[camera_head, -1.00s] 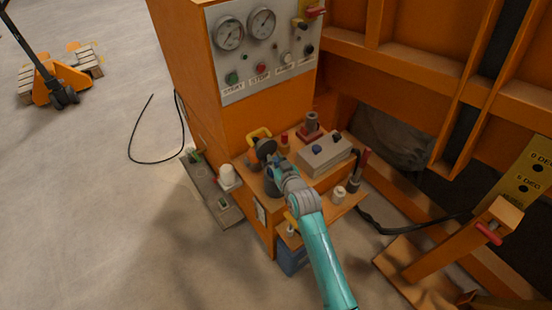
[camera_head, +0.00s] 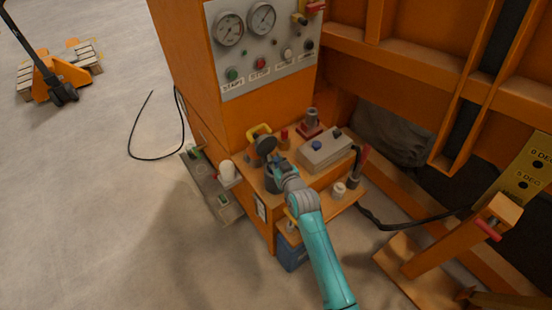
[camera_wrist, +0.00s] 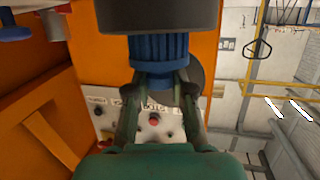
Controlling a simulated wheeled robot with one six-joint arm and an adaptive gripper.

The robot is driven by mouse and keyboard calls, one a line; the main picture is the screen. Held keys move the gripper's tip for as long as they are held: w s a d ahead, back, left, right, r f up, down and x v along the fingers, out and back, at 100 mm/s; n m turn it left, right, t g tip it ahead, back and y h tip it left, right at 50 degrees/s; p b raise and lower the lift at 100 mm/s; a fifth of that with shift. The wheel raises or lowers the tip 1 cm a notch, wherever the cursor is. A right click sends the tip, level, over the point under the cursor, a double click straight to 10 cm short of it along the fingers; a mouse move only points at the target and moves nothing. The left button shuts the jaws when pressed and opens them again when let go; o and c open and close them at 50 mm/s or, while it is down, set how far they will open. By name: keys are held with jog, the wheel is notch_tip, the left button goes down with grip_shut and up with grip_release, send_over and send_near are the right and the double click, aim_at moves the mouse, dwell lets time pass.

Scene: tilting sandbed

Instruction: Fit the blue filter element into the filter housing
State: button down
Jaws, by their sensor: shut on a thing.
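The blue filter element (camera_wrist: 158,52) is a ribbed blue cylinder, and my gripper (camera_wrist: 160,100) is shut on its narrower end. In the head view a bit of its blue (camera_head: 273,159) shows at my gripper (camera_head: 278,165). The filter housing (camera_wrist: 158,15) is a dark grey cylinder; its body (camera_head: 271,184) also shows under my gripper in the head view. The element's ribbed end meets the housing's edge in the wrist view. How far it is inside is hidden. A round dark lid (camera_head: 265,146) stands behind the gripper.
A grey box with buttons (camera_head: 325,150) and a red-based fitting (camera_head: 311,124) stand on the orange bench to the right. A white cup (camera_head: 228,172) is at the left. The gauge panel (camera_head: 265,45) rises behind. A small white jar (camera_head: 339,189) stands at the right front.

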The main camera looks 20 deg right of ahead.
jog(key=shift+f, duration=1.35)
jog(key=c, duration=0.9)
grip_release()
jog(key=v, duration=1.2)
